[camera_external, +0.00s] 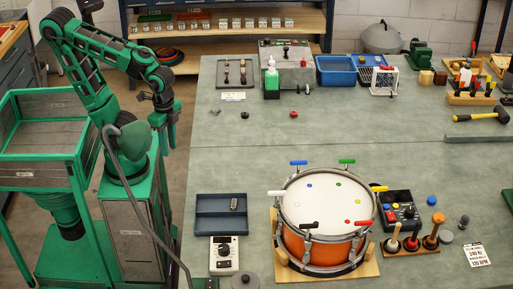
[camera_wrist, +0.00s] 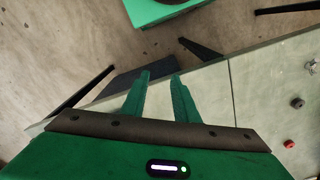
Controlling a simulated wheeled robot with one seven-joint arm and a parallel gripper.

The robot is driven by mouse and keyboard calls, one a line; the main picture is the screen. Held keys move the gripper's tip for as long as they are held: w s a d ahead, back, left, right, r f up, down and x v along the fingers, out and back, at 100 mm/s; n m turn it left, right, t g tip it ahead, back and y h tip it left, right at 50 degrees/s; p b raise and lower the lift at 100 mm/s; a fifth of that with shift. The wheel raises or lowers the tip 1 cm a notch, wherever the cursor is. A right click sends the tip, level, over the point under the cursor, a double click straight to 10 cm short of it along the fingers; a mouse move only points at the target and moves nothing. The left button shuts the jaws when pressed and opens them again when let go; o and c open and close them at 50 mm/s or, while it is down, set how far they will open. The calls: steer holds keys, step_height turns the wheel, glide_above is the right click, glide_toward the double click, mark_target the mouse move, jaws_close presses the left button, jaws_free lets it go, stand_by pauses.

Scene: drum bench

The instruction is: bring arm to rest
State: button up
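My gripper (camera_external: 166,134) hangs at the end of my green arm, to the left of the bench (camera_external: 215,150) in the external view. Its fingers point down, beside the bench's left edge, and touch nothing that I can see. In the wrist view my gripper (camera_wrist: 160,90) shows two green fingers with a clear gap between them and nothing in the gap. The bench (camera_wrist: 215,88) lies beyond and to the right of the fingers there, with bare floor (camera_wrist: 150,48) at the upper left.
A drum (camera_external: 325,205) stands on a wooden board at the bench's front. A blue-grey tray (camera_external: 205,228) and a white meter (camera_external: 224,254) lie near the left edge. The bench's left middle is clear.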

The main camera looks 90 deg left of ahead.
steer(key=shift+s+d+f+m, duration=0.1)
steer(key=shift+s+d+f, duration=0.1)
steer(key=shift+s, duration=0.35)
steer(key=shift+s+d+f+m, duration=0.1)
steer(key=shift+s+d, duration=0.15)
steer(key=shift+s, duration=0.25)
steer(key=shift+s+d+f+m, duration=0.1)
steer(key=shift+s+d+f, duration=0.1)
steer(key=shift+s, duration=0.35)
